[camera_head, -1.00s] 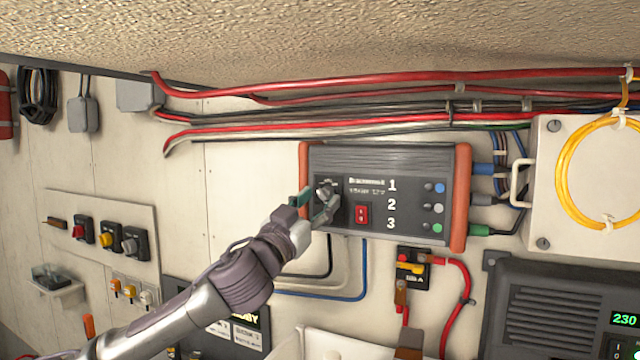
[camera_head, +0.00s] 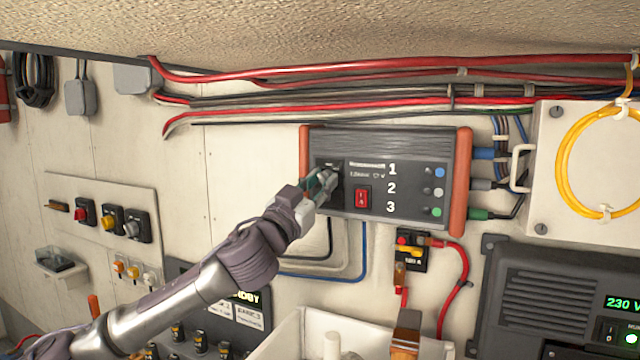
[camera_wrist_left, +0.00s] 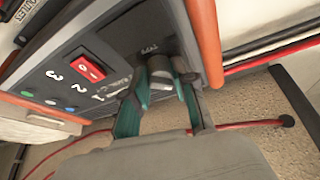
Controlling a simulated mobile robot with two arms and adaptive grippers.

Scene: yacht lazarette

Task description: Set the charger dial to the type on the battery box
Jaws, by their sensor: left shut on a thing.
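The charger (camera_head: 400,160) is a dark box with orange end caps on the wall, with a red switch (camera_head: 363,197) and the numbers 1, 2 and 3 on its face. My left gripper (camera_head: 322,181) is at the left part of the charger's face, shut on the grey dial (camera_wrist_left: 160,72). The left wrist view shows the fingers (camera_wrist_left: 162,100) on both sides of the dial. The dial's pointer and type marks are too small or hidden to read. The battery box and its type label cannot be made out for sure. My right gripper is not in view.
Red and black cables (camera_head: 330,100) run above the charger. A fuse block (camera_head: 412,250) with a red cable is below it. A white box with a yellow cable coil (camera_head: 562,190) is at the right. A white open container (camera_head: 285,340) stands below.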

